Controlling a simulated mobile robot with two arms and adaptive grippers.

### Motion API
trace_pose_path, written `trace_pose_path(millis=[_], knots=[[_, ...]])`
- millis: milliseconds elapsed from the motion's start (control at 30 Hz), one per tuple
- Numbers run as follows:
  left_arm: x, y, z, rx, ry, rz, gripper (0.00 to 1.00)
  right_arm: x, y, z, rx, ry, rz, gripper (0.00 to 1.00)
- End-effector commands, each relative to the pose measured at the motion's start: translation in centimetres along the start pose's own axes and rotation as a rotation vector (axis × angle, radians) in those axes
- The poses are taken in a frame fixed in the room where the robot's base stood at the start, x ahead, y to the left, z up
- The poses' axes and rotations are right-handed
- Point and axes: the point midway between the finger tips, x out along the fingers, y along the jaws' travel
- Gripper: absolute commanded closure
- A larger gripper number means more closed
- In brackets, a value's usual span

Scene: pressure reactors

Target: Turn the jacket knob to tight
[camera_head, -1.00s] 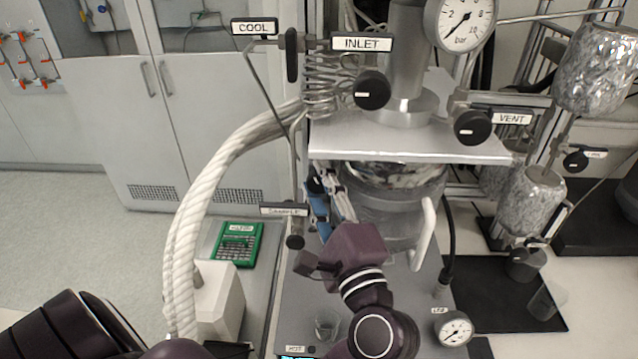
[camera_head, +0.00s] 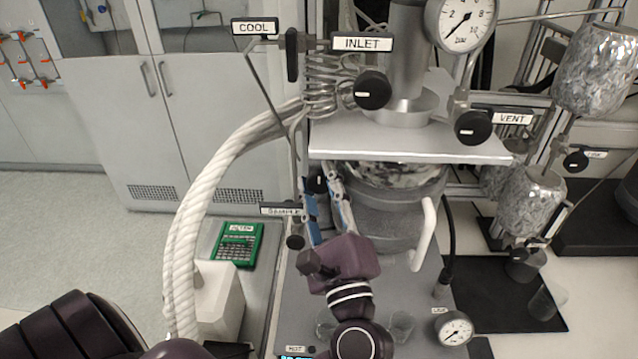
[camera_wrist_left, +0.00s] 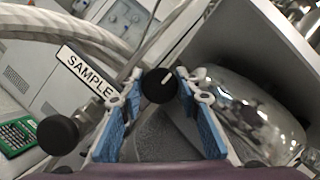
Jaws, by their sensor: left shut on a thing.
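A round black knob (camera_head: 318,183) with a white pointer line sits under the metal shelf, in front of the steel vessel. No label for it is readable, so I cannot confirm that it is the jacket knob. My left gripper (camera_head: 320,180) reaches it from below, with blue-padded fingers on either side. In the left wrist view the knob (camera_wrist_left: 158,85) lies between the fingertips (camera_wrist_left: 160,88), and its line points to the upper right. The left gripper is shut on this knob. My right gripper is not in view.
The SAMPLE knob (camera_head: 295,242) is close to the left of my gripper. The shelf (camera_head: 400,138) overhangs the fingers, and a white handle (camera_head: 425,235) stands to the right. A white hose (camera_head: 195,210) curves at left. Glass beakers (camera_head: 402,326) stand below.

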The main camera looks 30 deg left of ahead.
Motion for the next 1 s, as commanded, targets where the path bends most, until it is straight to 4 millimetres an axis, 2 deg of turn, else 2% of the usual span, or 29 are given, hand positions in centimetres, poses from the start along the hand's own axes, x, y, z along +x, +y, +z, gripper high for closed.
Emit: trace_pose_path(millis=[200,233,300,667,767,1000], knots=[[0.1,-0.2,0.3,0.000,-0.007,-0.005,0.94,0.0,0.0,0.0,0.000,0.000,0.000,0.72],[0.1,-0.2,0.3,0.000,-0.007,-0.005,0.67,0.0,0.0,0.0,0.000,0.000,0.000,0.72],[0.1,-0.2,0.3,-0.001,-0.007,-0.004,0.61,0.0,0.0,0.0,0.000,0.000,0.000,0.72],[-0.6,0.0,0.1,0.001,-0.002,0.000,0.61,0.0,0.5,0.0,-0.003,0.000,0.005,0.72],[-1.9,0.0,-0.1,0.002,0.001,0.000,0.61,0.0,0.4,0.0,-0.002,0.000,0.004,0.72],[-7.1,0.0,-0.1,0.003,0.002,0.000,0.61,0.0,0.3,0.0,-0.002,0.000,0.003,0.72]])
